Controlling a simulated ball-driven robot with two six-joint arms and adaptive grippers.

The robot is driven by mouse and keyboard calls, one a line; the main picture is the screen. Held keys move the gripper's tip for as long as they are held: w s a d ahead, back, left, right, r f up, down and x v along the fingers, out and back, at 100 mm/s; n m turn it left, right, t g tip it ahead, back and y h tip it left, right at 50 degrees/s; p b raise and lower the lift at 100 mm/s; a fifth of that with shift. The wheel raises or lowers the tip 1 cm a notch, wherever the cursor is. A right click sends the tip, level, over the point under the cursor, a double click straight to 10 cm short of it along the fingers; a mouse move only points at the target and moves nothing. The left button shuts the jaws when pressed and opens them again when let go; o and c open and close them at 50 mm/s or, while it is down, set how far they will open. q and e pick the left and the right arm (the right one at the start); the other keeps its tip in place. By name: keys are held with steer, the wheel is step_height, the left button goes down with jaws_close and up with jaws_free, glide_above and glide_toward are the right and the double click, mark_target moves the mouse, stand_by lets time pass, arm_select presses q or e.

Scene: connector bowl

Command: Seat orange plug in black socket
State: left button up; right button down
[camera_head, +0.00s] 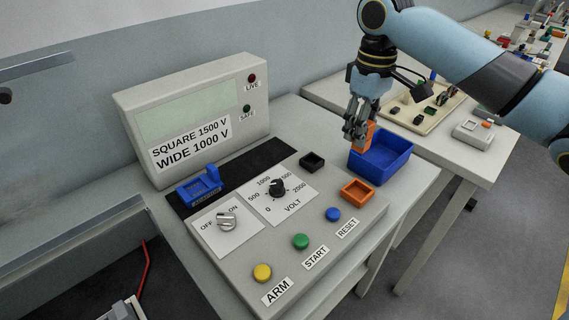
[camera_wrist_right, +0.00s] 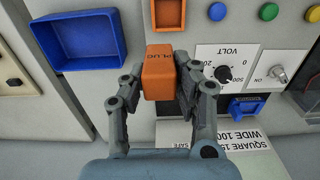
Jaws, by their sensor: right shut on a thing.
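The orange plug (camera_head: 370,133) is in the jaws of my right gripper (camera_head: 357,136), which is shut on it. In the head view they are at the left back edge of the blue bin. The wrist view shows the plug (camera_wrist_right: 159,80), marked PLUG, between the fingers of the right gripper (camera_wrist_right: 160,84). The black socket (camera_head: 312,161) is a small square frame on the console top, left of the plug and apart from it. In the wrist view the plug and a finger cover most of the dark socket area. My left gripper is not in view.
The blue bin (camera_head: 398,164) stands right of the console. An orange socket (camera_head: 357,191) sits in front of the black one, and a blue socket (camera_head: 198,187) lies further left. A dial (camera_head: 278,187), a switch (camera_head: 226,222) and coloured buttons (camera_head: 300,241) stick up from the console.

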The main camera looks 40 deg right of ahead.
steer(key=shift+w+d+r, duration=0.15)
steer(key=shift+w+d, duration=0.05)
steer(key=shift+d, duration=0.4)
steer(key=shift+w, duration=0.25)
steer(key=w+a+f, duration=0.1)
steer(key=w+f, duration=0.1)
steer(key=w, duration=0.1)
steer(key=w+a+f, duration=0.1)
steer(key=w+f, duration=0.1)
steer(key=w, duration=0.1)
steer(key=w+a+f, duration=0.1)
steer(key=w+f, duration=0.1)
steer(key=w, duration=0.2)
steer(key=shift+a+f, duration=0.35)
steer(key=shift+f, duration=0.05)
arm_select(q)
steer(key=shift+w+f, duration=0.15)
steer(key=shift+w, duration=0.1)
arm_select(e)
steer(key=shift+w+f, duration=0.15)
steer(key=shift+f, duration=1.9)
steer(key=shift+f, duration=0.1)
steer(key=c, duration=1)
jaws_free()
